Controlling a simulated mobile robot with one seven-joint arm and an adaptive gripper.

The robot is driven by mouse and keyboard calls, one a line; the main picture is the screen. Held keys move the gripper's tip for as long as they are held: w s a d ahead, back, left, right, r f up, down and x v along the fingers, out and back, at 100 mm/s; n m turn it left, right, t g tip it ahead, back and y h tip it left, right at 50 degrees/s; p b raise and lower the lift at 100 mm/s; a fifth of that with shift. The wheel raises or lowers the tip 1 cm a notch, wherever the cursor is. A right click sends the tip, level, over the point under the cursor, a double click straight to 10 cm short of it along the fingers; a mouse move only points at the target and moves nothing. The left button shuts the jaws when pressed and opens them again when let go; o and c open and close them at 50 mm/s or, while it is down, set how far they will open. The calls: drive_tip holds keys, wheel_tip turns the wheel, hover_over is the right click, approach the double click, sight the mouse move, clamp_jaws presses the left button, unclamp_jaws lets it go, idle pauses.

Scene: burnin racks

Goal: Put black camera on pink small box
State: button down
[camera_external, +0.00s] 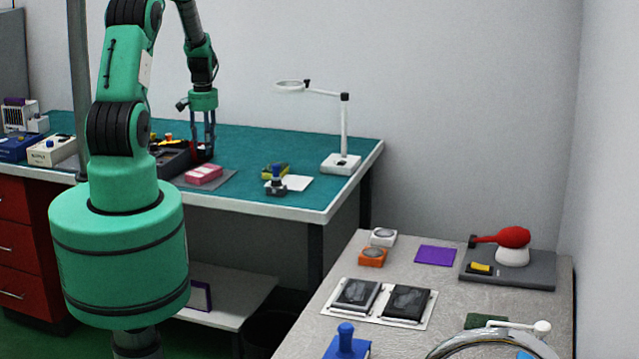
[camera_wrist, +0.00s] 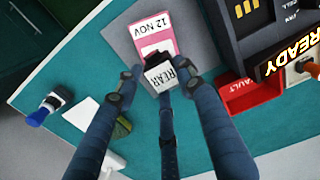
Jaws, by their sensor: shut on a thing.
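The pink small box (camera_wrist: 152,28) lies on a grey mat, with a label reading "12 NOV" facing up. In the external view the pink box (camera_external: 204,173) is near the table's front edge, just below and in front of my gripper (camera_external: 203,156). In the wrist view my gripper (camera_wrist: 163,77) is shut on the black camera (camera_wrist: 166,58), which carries a pale label reading "REAR". The camera overlaps the lower end of the pink box in this view. I cannot tell whether they touch. In the external view the camera is mostly hidden between the fingers.
A dark tray (camera_external: 170,158) stands close behind and left of the pink box. A magnifier lamp (camera_external: 342,160) stands beyond.

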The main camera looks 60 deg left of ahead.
drive_tip(key=shift+f, duration=1.75)
drive_tip(key=shift+f, duration=0.15)
drive_tip(key=c, duration=1.1)
unclamp_jaws()
wheel_tip(320, 180, up, 12)
drive_tip(key=shift+r, duration=0.2)
